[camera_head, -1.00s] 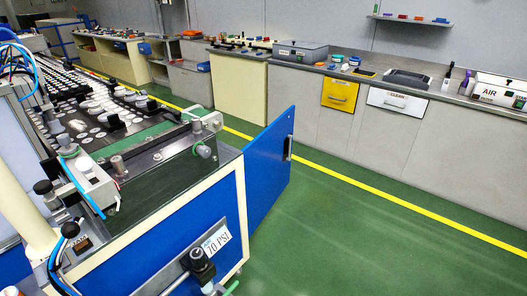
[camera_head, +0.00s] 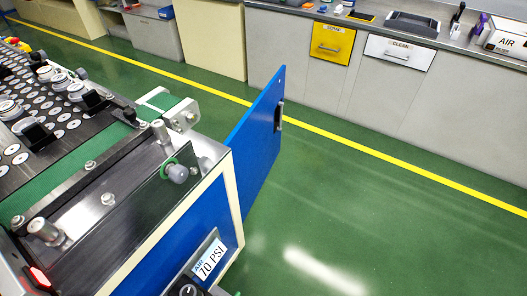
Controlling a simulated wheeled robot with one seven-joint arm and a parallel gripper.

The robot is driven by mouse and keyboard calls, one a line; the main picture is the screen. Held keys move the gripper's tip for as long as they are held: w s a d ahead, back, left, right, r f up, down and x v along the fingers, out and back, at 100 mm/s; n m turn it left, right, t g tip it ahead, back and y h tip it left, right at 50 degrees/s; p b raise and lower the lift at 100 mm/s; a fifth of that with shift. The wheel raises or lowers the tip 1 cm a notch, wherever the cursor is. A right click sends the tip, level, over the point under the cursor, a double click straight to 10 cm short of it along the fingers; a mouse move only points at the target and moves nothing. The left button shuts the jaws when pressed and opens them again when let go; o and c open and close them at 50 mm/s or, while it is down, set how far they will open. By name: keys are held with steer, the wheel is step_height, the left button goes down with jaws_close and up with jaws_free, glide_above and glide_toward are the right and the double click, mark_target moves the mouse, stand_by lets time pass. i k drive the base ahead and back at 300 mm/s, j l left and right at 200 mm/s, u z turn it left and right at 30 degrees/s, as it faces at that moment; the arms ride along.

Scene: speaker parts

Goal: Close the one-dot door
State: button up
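A blue door (camera_head: 258,150) stands wide open at the far right end of the conveyor machine, swung out over the green floor. It is upright, with a dark and silver handle (camera_head: 278,116) near its outer edge. A dot marking cannot be made out clearly on it. The machine's blue side panel (camera_head: 195,235) has a cream frame and a "70 PSI" label (camera_head: 209,257). My gripper is not in view.
The conveyor (camera_head: 50,115) with rows of white discs fills the left. Green floor (camera_head: 370,220) is open to the right of the door, crossed by a yellow line (camera_head: 385,157). Grey cabinets with a yellow drawer (camera_head: 331,43) and a white drawer (camera_head: 400,51) line the back.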

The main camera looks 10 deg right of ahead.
mark_target(255, 143)
steer(key=i+l+u, duration=0.3)
steer(key=i+l, duration=1.85)
steer(key=i+j, duration=0.05)
steer(key=i, duration=0.05)
